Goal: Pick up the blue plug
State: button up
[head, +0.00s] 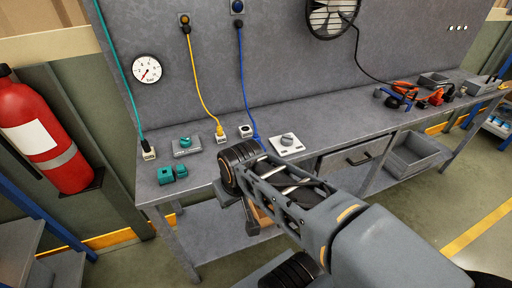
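A blue cable (244,75) hangs from a round blue-faced wall socket (237,7), with a dark plug at its top. Its lower end (257,138) reaches the workbench just behind my arm's wrist. A blue plug there is too small and partly hidden to make out clearly. My gripper (240,208) is at the front edge of the workbench (320,133), pointing down, nearer to me than the cable's end. My own wrist covers part of it, so its opening and anything between the fingers cannot be made out.
A yellow cable ends at a yellow plug (220,132) left of the blue cable. A green cable ends at a pale block (148,152). A white plate with a grey knob (286,144) lies right of my wrist. Teal pieces (172,174) sit front left. The bench middle is clear.

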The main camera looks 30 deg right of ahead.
aim_at(257, 137)
jog(key=u, duration=1.7)
jog(key=i, duration=0.8)
jog(key=z, duration=2.4)
